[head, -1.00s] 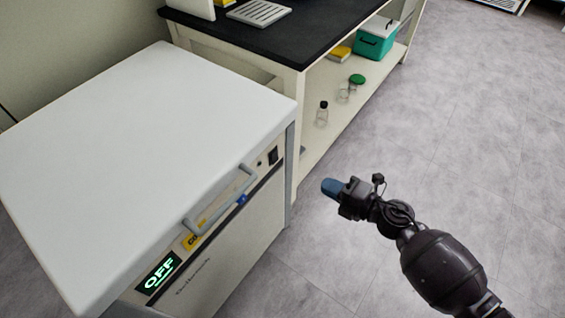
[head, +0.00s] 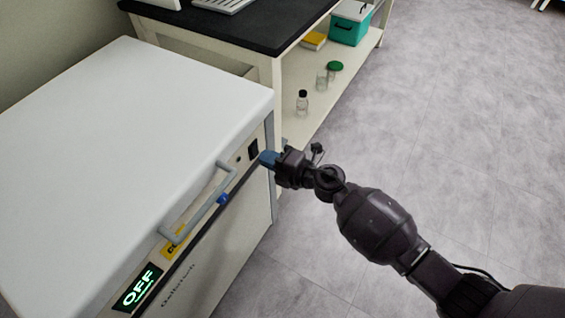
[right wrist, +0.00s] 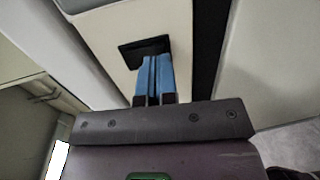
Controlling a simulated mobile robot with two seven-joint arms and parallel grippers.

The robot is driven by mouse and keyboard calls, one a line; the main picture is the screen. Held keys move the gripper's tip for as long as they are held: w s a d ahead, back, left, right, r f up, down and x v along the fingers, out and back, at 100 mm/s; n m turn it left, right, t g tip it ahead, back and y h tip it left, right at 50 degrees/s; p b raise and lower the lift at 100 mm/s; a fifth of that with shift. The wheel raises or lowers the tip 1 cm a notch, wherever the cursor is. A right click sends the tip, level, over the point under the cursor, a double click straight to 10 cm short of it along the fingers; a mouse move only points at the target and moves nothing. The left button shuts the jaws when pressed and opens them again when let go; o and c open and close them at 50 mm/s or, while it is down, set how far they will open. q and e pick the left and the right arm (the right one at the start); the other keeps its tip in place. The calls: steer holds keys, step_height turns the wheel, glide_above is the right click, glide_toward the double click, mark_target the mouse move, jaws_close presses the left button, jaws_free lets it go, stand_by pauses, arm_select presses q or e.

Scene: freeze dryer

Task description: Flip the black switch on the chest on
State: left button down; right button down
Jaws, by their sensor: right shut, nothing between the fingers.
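The white chest (head: 130,150) fills the left of the head view, with a grey handle (head: 203,205) and a green display (head: 138,288) reading OFF on its front. The black switch (head: 253,149) is on the front panel, near its far right end. My right gripper (head: 265,159) is shut and empty, its blue fingertips right by the switch. In the right wrist view the closed blue fingers (right wrist: 153,75) overlap the lower part of the black switch (right wrist: 140,47). I cannot tell whether they touch it. My left gripper is out of view.
A bench with a black top (head: 240,22) stands behind the chest. Its lower shelf holds a bottle (head: 302,104), a jar with a green lid (head: 335,68) and a teal box (head: 349,24). The grey floor (head: 450,140) at the right is clear.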

steer(key=shift+w+a, duration=0.35)
steer(key=shift+a, duration=0.1)
steer(key=shift+w+a, duration=0.1)
steer(key=shift+a, duration=0.05)
stand_by(0.3)
steer(key=shift+d+f, duration=0.15)
steer(key=shift+d, duration=0.1)
steer(key=s+d+f+p, duration=0.1)
steer(key=s+d, duration=0.7)
steer(key=d, duration=0.3)
steer(key=shift+s+f, duration=0.15)
steer(key=shift+f, duration=0.2)
